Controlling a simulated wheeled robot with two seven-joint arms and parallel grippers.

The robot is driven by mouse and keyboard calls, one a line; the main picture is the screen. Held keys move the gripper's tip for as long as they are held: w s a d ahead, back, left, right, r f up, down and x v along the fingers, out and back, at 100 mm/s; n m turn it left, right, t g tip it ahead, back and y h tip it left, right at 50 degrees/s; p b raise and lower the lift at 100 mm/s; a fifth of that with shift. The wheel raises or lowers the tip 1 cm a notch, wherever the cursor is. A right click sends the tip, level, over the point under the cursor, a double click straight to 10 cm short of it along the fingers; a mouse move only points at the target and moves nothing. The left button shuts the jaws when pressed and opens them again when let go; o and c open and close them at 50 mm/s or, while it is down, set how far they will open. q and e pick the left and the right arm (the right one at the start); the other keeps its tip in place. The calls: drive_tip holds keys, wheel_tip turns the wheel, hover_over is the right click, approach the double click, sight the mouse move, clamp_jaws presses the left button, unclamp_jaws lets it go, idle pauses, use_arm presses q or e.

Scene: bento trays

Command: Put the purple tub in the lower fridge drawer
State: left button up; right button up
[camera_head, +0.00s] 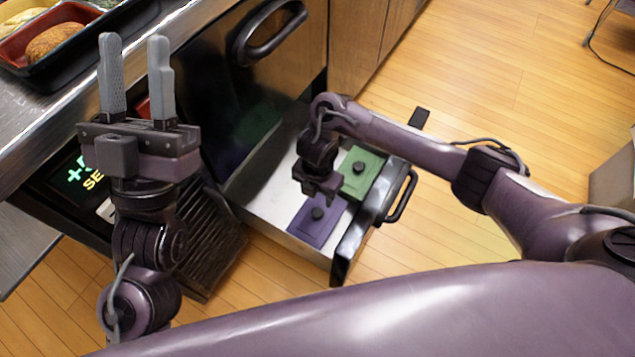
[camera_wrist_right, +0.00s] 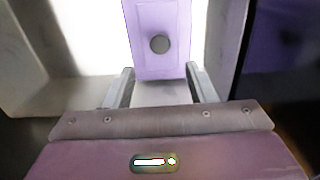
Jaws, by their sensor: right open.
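The purple tub (camera_head: 319,222) has a lid with a dark round knob and lies in the open lower fridge drawer (camera_head: 262,214), near its front wall. In the right wrist view the purple tub (camera_wrist_right: 158,62) is just beyond my right gripper's fingers. My right gripper (camera_head: 322,188) reaches down into the drawer beside the tub; in the right wrist view the right gripper (camera_wrist_right: 160,88) has its fingers apart with nothing held between them. My left gripper (camera_head: 136,75) points up at the left, fingers apart and empty, away from the drawer.
A green tub (camera_head: 361,172) with a dark knob sits in the drawer behind the purple one. The drawer's handle (camera_head: 402,197) sticks out to the right. A counter with a food tray (camera_head: 50,45) is at the upper left. The wooden floor at right is mostly clear.

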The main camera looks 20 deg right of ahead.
use_arm(q)
drive_tip(key=w+d+f+g+y+p, duration=0.1)
drive_tip(key=w+f+g, duration=0.1)
drive_tip(key=f+g, duration=0.2)
drive_tip(key=w+d+f+g+y+p, duration=0.1)
drive_tip(key=w+d+f+g+y, duration=0.1)
drive_tip(key=f, duration=0.8)
drive_tip(key=shift+w+f+n+g+y, duration=0.15)
drive_tip(key=shift+w+n+g+y, duration=0.15)
drive_tip(key=shift+w+g, duration=0.5)
drive_tip(key=shift+s, duration=0.15)
